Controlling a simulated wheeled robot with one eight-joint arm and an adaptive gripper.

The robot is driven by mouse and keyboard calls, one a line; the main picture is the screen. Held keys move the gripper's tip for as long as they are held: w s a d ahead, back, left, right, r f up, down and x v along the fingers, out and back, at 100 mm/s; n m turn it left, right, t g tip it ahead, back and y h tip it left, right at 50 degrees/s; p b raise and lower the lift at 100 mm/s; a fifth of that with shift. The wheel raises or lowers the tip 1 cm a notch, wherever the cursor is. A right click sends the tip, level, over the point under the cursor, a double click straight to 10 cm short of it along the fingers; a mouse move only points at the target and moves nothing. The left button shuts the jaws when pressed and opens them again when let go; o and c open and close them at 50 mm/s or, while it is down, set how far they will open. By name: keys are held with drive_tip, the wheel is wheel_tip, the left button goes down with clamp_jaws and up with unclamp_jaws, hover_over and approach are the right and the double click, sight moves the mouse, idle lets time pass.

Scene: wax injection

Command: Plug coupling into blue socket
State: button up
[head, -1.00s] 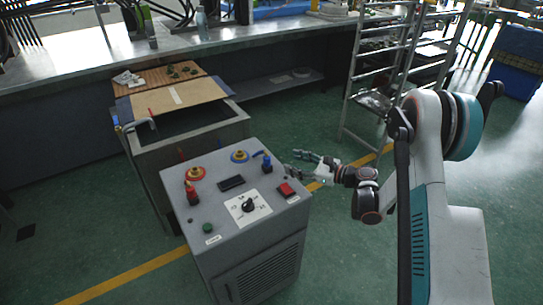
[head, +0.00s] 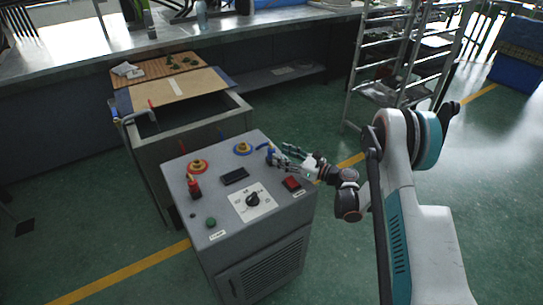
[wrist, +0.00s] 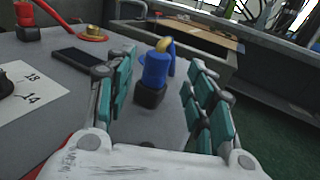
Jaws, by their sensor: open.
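The blue coupling (head: 271,154) stands upright in a black holder on the right side of the grey machine's top. In the wrist view the coupling (wrist: 156,71) is between my fingers, with its black base (wrist: 150,96) below. The blue socket (head: 243,149), a blue ring with a brass centre, lies to its left in the head view. In the wrist view the coupling mostly hides the socket; only a yellow bit (wrist: 164,44) shows behind it. My gripper (head: 283,153) is open, its teal fingers either side of the coupling, not closed on it.
A red socket (head: 198,167) and red coupling (head: 194,187) are on the panel's left. A dark display (head: 235,176), a dial (head: 252,199) and a red switch (head: 292,183) share the top. An open tank (head: 190,120) stands behind; a metal rack (head: 395,90) is behind right.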

sight(271, 152)
drive_tip(key=shift+b+x, duration=1.25)
drive_tip(key=shift+x, duration=1.45)
drive_tip(key=shift+s+f, duration=0.1)
drive_tip(key=shift+s, duration=0.05)
drive_tip(key=shift+c, duration=0.5)
clamp_jaws()
